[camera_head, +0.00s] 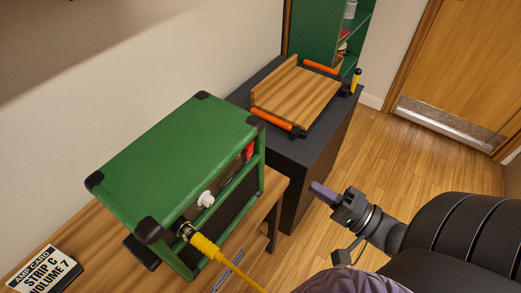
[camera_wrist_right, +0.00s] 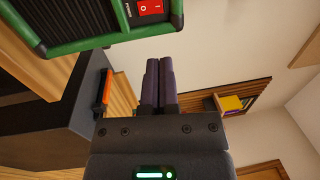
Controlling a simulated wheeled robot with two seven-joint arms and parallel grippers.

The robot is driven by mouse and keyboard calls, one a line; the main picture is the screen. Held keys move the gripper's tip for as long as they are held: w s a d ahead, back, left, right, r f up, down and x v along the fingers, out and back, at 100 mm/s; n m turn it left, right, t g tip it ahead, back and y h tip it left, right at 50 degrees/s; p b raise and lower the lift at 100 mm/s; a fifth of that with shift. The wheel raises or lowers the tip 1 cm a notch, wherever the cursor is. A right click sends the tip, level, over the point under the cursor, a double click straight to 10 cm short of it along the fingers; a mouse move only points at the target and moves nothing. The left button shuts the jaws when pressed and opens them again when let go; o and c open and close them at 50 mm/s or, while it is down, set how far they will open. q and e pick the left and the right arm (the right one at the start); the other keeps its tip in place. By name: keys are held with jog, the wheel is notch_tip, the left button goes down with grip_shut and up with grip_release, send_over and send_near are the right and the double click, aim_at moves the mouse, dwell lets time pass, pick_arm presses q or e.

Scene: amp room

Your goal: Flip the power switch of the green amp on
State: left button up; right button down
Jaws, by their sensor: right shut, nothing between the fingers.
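The green amp (camera_head: 175,155) stands on a wooden table, its control panel facing right toward my right arm. Its red power switch (camera_head: 250,151) is at the panel's far end. In the right wrist view the amp's green frame (camera_wrist_right: 85,44) fills the top left, and the red rocker switch (camera_wrist_right: 150,7), with white O and I marks, is at the top edge, partly cut off. I cannot tell which side is pressed. My right gripper (camera_head: 316,187) is shut and empty, to the right of the amp and apart from it. Its fingers (camera_wrist_right: 159,62) point toward the switch area. My left gripper is not in view.
A yellow cable plug (camera_head: 204,246) sticks out of the panel's near end, next to a white knob (camera_head: 206,199). An amp card (camera_head: 42,272) lies on the table (camera_head: 92,232). A dark cabinet (camera_head: 318,150) carries a wooden board (camera_head: 297,94) behind the amp. Floor at right is open.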

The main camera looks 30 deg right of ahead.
aim_at(251, 148)
jog(key=b+x, duration=0.1)
jog(key=x, duration=1.3)
jog(key=shift+w+r+h+p, duration=0.25)
jog(key=shift+r+h+p, duration=0.1)
jog(key=shift+p, duration=0.6)
jog(key=shift+f+b, duration=0.3)
